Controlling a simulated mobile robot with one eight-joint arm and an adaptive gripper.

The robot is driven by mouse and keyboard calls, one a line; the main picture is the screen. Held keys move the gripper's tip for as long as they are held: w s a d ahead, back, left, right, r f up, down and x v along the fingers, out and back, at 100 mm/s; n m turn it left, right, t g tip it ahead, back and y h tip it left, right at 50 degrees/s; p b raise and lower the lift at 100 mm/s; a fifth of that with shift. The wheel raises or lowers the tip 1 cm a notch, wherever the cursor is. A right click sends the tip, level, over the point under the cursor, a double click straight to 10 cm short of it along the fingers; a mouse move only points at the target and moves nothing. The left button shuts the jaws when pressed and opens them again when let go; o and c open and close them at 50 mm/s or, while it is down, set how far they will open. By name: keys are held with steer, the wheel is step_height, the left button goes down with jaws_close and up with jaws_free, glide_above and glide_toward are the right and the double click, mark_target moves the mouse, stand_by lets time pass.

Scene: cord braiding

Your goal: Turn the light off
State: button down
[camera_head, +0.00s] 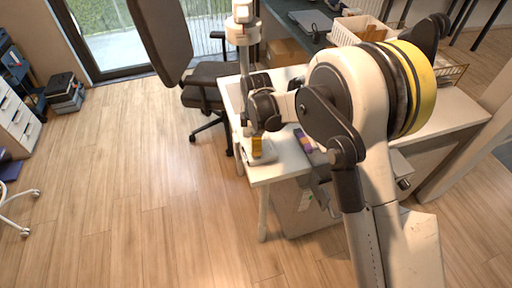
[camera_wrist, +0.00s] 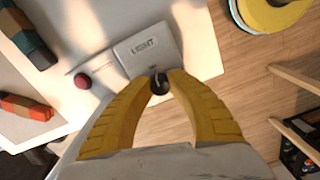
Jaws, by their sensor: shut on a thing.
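A pale box marked "LIGHT" (camera_wrist: 148,50) sits at the edge of the white table. A small dark round knob (camera_wrist: 159,85) is beside the box's lower edge in the wrist view. My gripper (camera_wrist: 161,78) has its two yellow fingers closed around this knob, one on each side. In the head view my gripper (camera_head: 257,147) points down over the near left corner of the table. The knob is too small to make out there. Which way the knob is set cannot be told.
A dark red ball (camera_wrist: 82,81) lies left of the box. Striped multicoloured pieces (camera_wrist: 26,107) lie farther left; a purple and orange one (camera_head: 303,140) shows in the head view. An office chair (camera_head: 205,82) stands behind the white table (camera_head: 440,118).

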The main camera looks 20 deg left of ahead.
steer(key=shift+n, duration=0.3)
stand_by(0.4)
steer(key=c, duration=1.2)
jaws_free()
steer(key=shift+d, duration=0.1)
step_height(320, 180, up, 12)
